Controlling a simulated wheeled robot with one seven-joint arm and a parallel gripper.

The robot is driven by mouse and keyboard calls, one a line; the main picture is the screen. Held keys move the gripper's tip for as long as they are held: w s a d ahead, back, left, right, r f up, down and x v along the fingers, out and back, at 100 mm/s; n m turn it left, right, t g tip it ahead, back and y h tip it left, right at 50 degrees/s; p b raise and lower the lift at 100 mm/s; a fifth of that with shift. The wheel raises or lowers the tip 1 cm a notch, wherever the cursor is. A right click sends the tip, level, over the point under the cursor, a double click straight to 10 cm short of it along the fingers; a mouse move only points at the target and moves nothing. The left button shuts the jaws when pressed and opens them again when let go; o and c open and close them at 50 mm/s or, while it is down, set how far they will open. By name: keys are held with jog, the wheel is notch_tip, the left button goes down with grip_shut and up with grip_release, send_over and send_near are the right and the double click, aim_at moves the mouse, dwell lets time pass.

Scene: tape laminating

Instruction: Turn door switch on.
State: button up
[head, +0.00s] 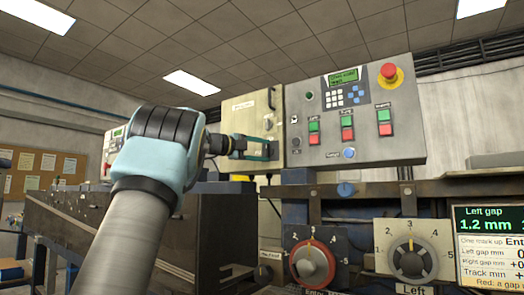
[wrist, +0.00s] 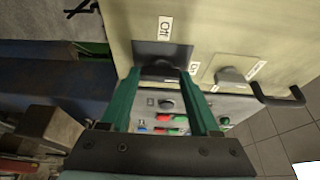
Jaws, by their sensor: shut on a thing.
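My gripper (head: 273,149) reaches the front of a cream cabinet (head: 243,117) in the head view. In the wrist view, the teal fingers of my gripper (wrist: 160,76) are shut on a dark switch knob (wrist: 158,68) on the cream face. The knob is partly hidden by the fingers, and its turned position cannot be told. A second, grey switch (wrist: 231,75) is apart from the fingers, near a black door handle (wrist: 278,97).
A grey control panel (head: 408,132) with green and red buttons and a red emergency knob (head: 389,72) stands right of the cabinet. Below are a red dial (head: 312,263), a grey dial (head: 413,259) and a gap display (head: 490,219). A long dark machine body (head: 85,226) lies left.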

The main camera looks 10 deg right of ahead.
dwell(0.4)
jog(key=o, duration=1.4)
jog(key=shift+c, duration=0.2)
jog(key=b+v, duration=0.4)
jog(key=v, duration=0.6)
jog(key=shift+s+a, duration=0.15)
jog(key=shift+a, duration=0.25)
